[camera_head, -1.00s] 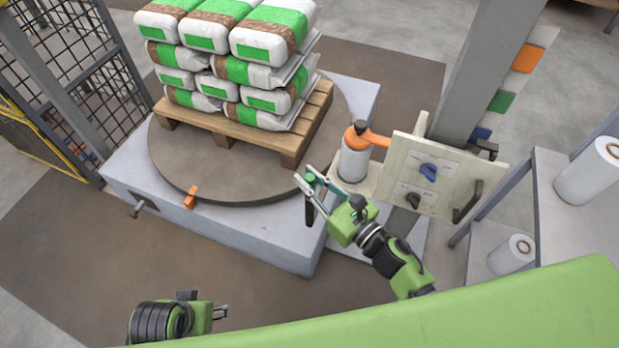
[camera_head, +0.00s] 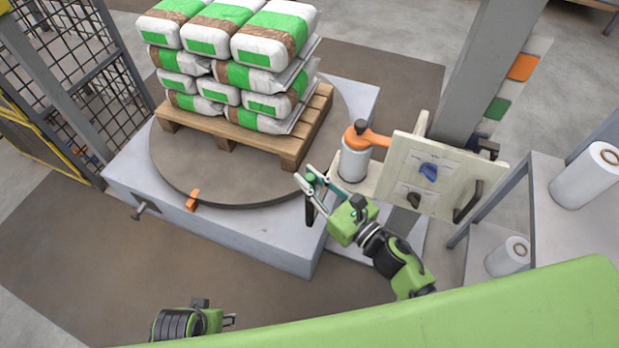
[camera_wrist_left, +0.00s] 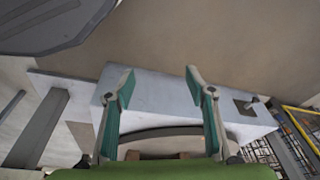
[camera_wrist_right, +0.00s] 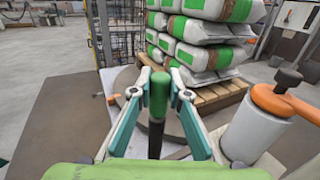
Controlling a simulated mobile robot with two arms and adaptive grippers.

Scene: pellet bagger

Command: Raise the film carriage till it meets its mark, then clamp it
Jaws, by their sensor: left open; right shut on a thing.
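The film carriage is a beige panel (camera_head: 402,165) beside a grey mast (camera_head: 480,75). It carries a blue knob (camera_head: 428,171), a dark knob (camera_head: 413,200) and a black handle (camera_head: 467,202). A white film roll (camera_head: 353,162) stands at its left under an orange arm (camera_head: 372,138). My right gripper (camera_head: 312,180) is shut on a green-topped black grip (camera_wrist_right: 157,95), left of the roll. Coloured patches, orange (camera_head: 523,67) and green (camera_head: 498,108), show beside the mast. A black part (camera_head: 487,147) juts out behind the panel. My left gripper (camera_head: 229,320) is open and empty; its fingers frame nothing in the left wrist view (camera_wrist_left: 160,88).
A pallet (camera_head: 230,131) of stacked bags (camera_head: 262,45) stands on the round turntable (camera_head: 175,170). An orange block (camera_head: 193,200) sits at its front edge. A mesh fence is at the left. The front floor is open.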

